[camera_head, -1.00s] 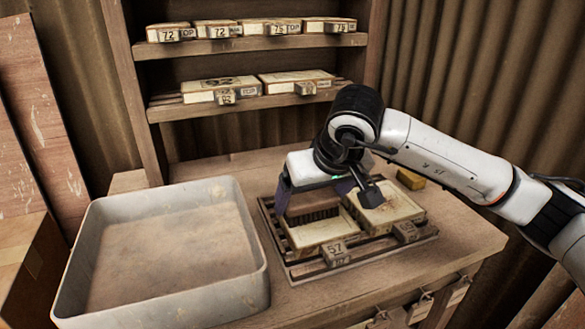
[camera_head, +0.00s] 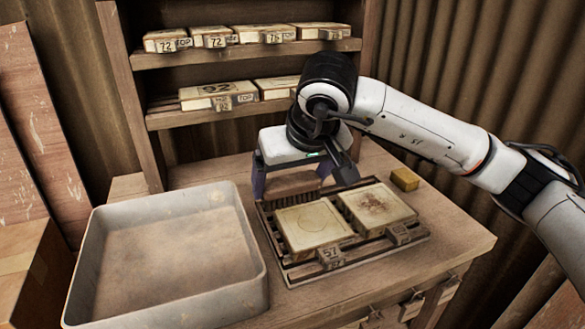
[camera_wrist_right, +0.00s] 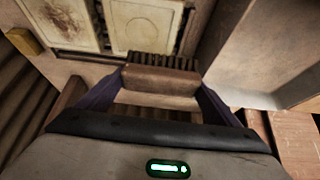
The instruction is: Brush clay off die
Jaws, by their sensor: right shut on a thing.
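My right gripper (camera_head: 291,180) is shut on a brush with a wooden back, held just behind the slatted rack. In the right wrist view the brush (camera_wrist_right: 160,82) sits between the purple fingers, dark bristles pointing towards the dies. Two square dies lie side by side on the rack. The left die (camera_head: 312,224), tagged 57, has a pale face with a faint round outline; it also shows in the wrist view (camera_wrist_right: 141,24). The right die (camera_head: 377,207) carries a brown stain, which shows reddish in the wrist view (camera_wrist_right: 62,18). The brush is apart from both dies. My left gripper is not in view.
A large grey tray (camera_head: 258,290) with a brownish, dusty floor stands left of the rack (camera_head: 300,277). A yellow block (camera_head: 405,179) lies behind the right die. Shelves (camera_head: 240,56) with several numbered dies stand behind. Bench space right of the rack is clear.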

